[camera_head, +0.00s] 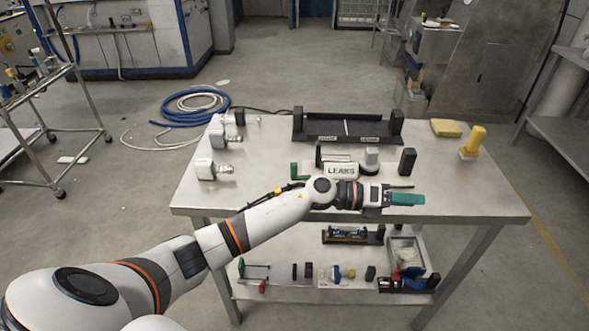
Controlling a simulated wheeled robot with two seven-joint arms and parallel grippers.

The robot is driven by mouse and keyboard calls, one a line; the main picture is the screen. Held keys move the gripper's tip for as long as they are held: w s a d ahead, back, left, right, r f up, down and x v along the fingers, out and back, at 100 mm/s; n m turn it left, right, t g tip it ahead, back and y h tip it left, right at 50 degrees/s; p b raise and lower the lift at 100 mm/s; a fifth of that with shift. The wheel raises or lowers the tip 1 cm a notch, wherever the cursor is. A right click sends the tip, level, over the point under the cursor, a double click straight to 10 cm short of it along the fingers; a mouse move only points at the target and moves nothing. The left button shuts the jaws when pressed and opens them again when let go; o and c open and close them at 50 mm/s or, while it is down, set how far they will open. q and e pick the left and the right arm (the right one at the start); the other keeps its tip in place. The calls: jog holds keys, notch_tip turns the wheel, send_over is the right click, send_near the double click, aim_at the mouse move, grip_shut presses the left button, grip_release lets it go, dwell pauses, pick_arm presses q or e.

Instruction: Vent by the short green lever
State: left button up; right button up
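A short green piece (294,170), likely the green lever, stands upright near the middle of the table, just left of the LEAKS sign. What it is fixed to is too small to make out. My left gripper (408,199) has teal fingertips and points right over the table's front part. It is well to the right of the green piece and apart from it. My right gripper is not in view.
A steel table (470,197) carries a white LEAKS sign (341,171), a black rack (345,128), a black block (407,161), a yellow-topped fitting (473,142) and white fittings on the left (207,169). The lower shelf holds several small parts. The table's front right is clear.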

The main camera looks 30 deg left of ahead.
pick_arm(q)
jog(key=w+a+f+m+g+y, duration=0.1)
jog(key=w+a+m+g+y, duration=0.1)
jog(key=a+m+g+y, duration=0.4)
notch_tip(320, 180, up, 6)
jog(key=m+g+y, duration=0.3)
jog(key=y, duration=0.6)
send_over(291, 164)
jog(key=shift+w+d+r, duration=0.1)
jog(key=shift+w+d, duration=0.05)
jog(key=shift+d, duration=0.15)
jog(key=shift+a+n+p, duration=0.3)
jog(key=shift+a+p, duration=0.05)
notch_tip(291, 164, down, 11)
jog(key=p, duration=0.3)
jog(key=shift+d+r, duration=0.15)
jog(key=shift+f, duration=0.5)
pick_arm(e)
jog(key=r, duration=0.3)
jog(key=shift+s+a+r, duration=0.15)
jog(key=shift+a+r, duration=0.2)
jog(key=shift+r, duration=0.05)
pick_arm(q)
grip_shut()
